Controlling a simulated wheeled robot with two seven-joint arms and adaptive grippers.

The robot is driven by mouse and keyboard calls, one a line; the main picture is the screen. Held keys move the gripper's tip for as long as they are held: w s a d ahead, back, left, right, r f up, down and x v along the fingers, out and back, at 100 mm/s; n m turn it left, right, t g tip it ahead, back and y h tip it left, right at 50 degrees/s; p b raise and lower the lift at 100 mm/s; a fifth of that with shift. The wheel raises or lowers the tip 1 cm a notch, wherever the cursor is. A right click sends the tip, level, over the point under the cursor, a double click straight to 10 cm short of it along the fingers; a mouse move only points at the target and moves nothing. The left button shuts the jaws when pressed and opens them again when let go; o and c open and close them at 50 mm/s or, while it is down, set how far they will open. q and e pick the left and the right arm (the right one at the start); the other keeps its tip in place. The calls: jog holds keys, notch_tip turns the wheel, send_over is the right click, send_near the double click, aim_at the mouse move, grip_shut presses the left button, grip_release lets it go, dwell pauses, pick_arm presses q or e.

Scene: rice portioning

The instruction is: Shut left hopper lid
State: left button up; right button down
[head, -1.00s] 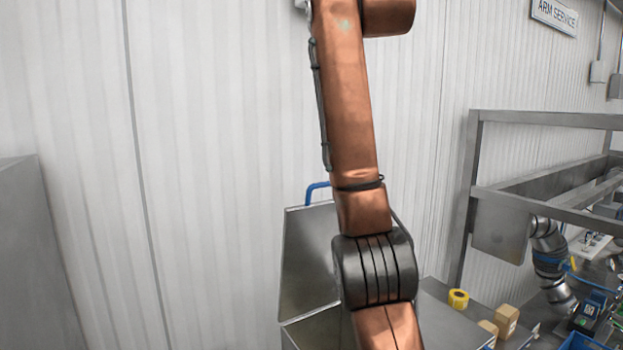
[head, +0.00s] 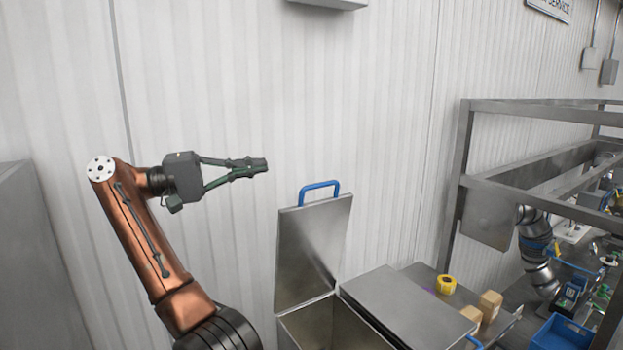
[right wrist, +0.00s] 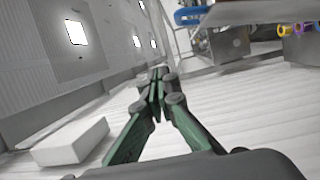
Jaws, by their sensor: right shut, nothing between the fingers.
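The left hopper lid (head: 312,250) is a steel plate standing open, tilted up against the back, with a blue handle (head: 320,187) on its top edge. The left hopper (head: 335,325) below it is open. My right gripper (head: 264,165) is shut and empty. It points right, left of the handle and a little above it, with a gap between. In the right wrist view, the closed fingers (right wrist: 157,82) show in the middle, and the blue handle (right wrist: 190,15) is at the top, apart from them. My left gripper is not in view.
A shut steel lid (head: 410,305) lies right of the open hopper. A yellow tape roll (head: 446,284) and small boxes (head: 490,305) lie on the bench beyond. A steel frame (head: 540,185) stands at right. A ribbed wall (head: 220,100) is behind.

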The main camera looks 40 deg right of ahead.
notch_tip(320, 180, down, 4)
jog(key=w+a, duration=0.1)
jog(key=shift+n+t+y, duration=0.3)
jog(key=shift+n, duration=0.1)
jog(key=s+d, duration=0.2)
jog(key=d, duration=0.1)
jog(key=s+d+b, duration=0.1)
jog(key=s+d, duration=0.2)
jog(key=s+d+b, duration=0.1)
jog(key=s+d, duration=0.1)
jog(key=d, duration=0.1)
jog(key=shift+s+r, duration=0.1)
jog(key=shift+s, duration=0.15)
jog(key=shift+s, duration=0.1)
